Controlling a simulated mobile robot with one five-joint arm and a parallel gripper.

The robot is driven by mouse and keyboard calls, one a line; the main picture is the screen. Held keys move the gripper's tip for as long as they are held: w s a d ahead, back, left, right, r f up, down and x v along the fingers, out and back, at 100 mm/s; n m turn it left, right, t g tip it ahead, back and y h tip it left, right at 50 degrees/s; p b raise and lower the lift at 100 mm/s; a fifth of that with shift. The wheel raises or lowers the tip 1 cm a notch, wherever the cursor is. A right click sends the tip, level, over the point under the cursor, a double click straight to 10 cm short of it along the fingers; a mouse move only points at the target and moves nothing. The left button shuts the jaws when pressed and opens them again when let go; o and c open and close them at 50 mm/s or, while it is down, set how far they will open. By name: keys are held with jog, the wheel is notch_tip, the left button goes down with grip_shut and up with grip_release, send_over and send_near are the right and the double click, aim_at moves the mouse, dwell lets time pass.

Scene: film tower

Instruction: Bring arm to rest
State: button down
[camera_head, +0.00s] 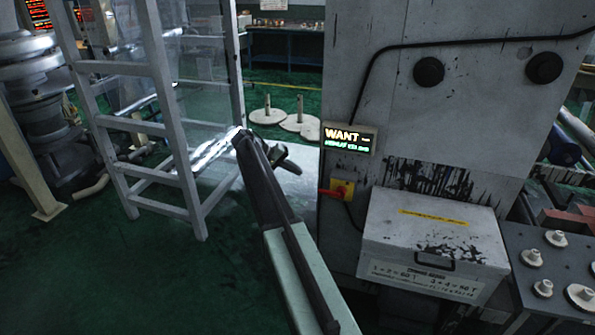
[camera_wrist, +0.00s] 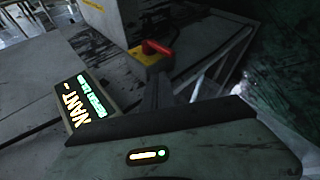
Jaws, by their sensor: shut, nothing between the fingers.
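My arm reaches up from the bottom centre of the head view. My gripper (camera_head: 288,160) is at its far end, small and dark, left of the grey machine column. In the wrist view my gripper (camera_wrist: 157,88) shows as a narrow dark grey shape with nothing held. It is shut and empty. It appears in front of the machine's side, near a red switch (camera_wrist: 155,48) on a yellow base. I cannot tell its exact distance from the machine.
The column bears a lit sign (camera_head: 349,138) and the red switch (camera_head: 336,191). A metal box (camera_head: 430,240) juts out below. A grey ladder frame (camera_head: 165,125) stands left of my arm. Round white bases (camera_head: 267,116) stand behind. Green floor (camera_head: 140,270) at lower left is clear.

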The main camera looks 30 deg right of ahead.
jog(key=s+a+f+n+t+y, duration=0.1)
jog(key=s+a+f+y, duration=0.2)
jog(key=s+a, duration=0.6)
jog(key=s+a+f+n+t+y, duration=0.1)
jog(key=s+a+f+n+y, duration=0.1)
jog(key=s+a, duration=0.6)
jog(key=s+a+f+n+t+y, duration=0.1)
jog(key=s+a+f+y, duration=0.3)
jog(key=s+a, duration=0.5)
jog(key=a+n, duration=0.1)
jog(key=a, duration=0.7)
jog(key=shift+s+a+y, duration=0.3)
jog(key=shift+a, duration=0.1)
jog(key=shift+d, duration=0.1)
